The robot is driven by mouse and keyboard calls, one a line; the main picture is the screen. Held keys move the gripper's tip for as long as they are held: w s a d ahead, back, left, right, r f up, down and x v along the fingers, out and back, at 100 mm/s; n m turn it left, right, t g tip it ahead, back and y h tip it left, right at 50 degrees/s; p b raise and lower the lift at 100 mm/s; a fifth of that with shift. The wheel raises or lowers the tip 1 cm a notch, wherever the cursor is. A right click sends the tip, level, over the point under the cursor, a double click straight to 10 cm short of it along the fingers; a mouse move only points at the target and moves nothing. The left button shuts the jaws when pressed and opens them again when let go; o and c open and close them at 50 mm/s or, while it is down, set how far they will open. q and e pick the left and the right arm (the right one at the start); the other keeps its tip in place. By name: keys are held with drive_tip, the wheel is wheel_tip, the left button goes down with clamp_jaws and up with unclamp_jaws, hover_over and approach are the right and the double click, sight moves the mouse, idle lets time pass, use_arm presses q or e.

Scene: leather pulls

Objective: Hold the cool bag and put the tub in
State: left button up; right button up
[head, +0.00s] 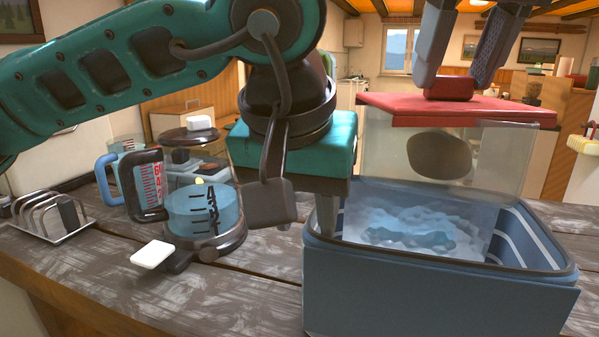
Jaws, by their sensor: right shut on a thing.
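The cool bag (430,293) is a blue open-topped box with a dark rim, standing on the counter at the right, with pale icy lumps inside. The tub (500,160) is clear with a red lid and a dark oval patch on its front. It is upright, its lower part at the bag's opening and its upper part above the rim. My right gripper (460,78) is shut on the raised red grip of the tub's lid. My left gripper (297,222) points down at the bag's left rim, fingers apart, one outside the bag and one at its inner side.
A glass jug with blue contents (190,212) stands left of my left gripper, close to it. A blue-handled measuring jug (125,170) and a metal rack (48,215) are further left. The front-left counter (170,300) is clear.

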use_arm(q)
drive_tip(key=shift+x, duration=2.35)
clamp_jaws()
